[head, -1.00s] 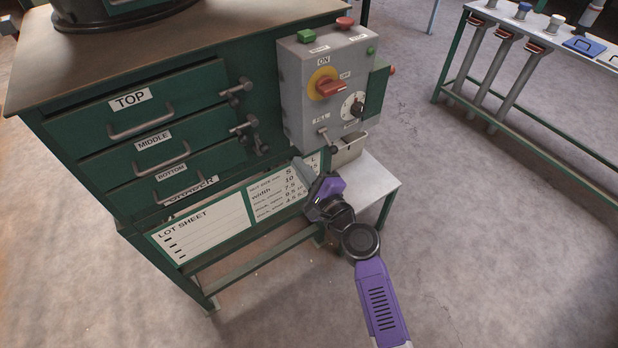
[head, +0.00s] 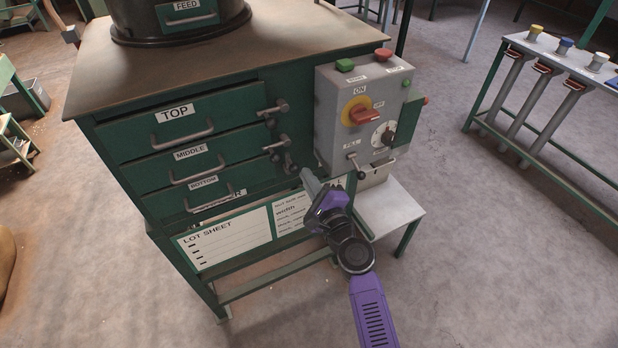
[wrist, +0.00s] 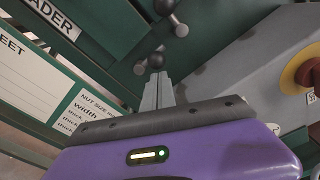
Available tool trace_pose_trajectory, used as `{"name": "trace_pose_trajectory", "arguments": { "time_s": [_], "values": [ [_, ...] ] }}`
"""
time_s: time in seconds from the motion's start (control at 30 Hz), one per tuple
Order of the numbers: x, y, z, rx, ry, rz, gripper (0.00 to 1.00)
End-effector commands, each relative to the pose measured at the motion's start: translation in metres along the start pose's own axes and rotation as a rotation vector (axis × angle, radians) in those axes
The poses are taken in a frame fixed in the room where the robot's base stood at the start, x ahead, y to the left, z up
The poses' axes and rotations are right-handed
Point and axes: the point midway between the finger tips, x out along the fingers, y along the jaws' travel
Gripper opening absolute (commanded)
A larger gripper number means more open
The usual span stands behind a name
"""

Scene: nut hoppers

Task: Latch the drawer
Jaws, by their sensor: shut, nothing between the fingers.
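A green cabinet holds the TOP drawer (head: 240,122), the MIDDLE drawer (head: 240,157) and the BOTTOM drawer (head: 165,205), stacked, each with a bar handle. Dark latches with ball ends sit along their right edge: the top latch (head: 272,108), the middle latch (head: 277,144) and a lower latch (head: 288,164) partly crowded by my gripper. I cannot tell which drawer is unlatched. My gripper (head: 308,174) is shut and empty, just right of the lower latch. In the wrist view its fingertips (wrist: 157,80) point at a latch's black knob (wrist: 156,59); contact is unclear.
A grey control box (head: 350,115) with a red switch and a FILL lever (head: 356,165) stands close right of my gripper. The lot sheet board (head: 228,238) is below the drawers. A small white table (head: 395,208) stands at right; open floor lies beyond.

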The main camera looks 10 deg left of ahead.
Motion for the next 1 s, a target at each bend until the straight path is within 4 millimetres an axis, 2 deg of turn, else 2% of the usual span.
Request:
{"name": "trace_pose_trajectory", "arguments": {
  "time_s": [0.67, 1.0],
  "values": [
    [-0.001, 0.001, 0.005, -0.126, -0.001, -0.009, 0.00],
    [-0.001, 0.004, 0.012, -0.330, -0.002, -0.024, 0.00]
  ]
}}
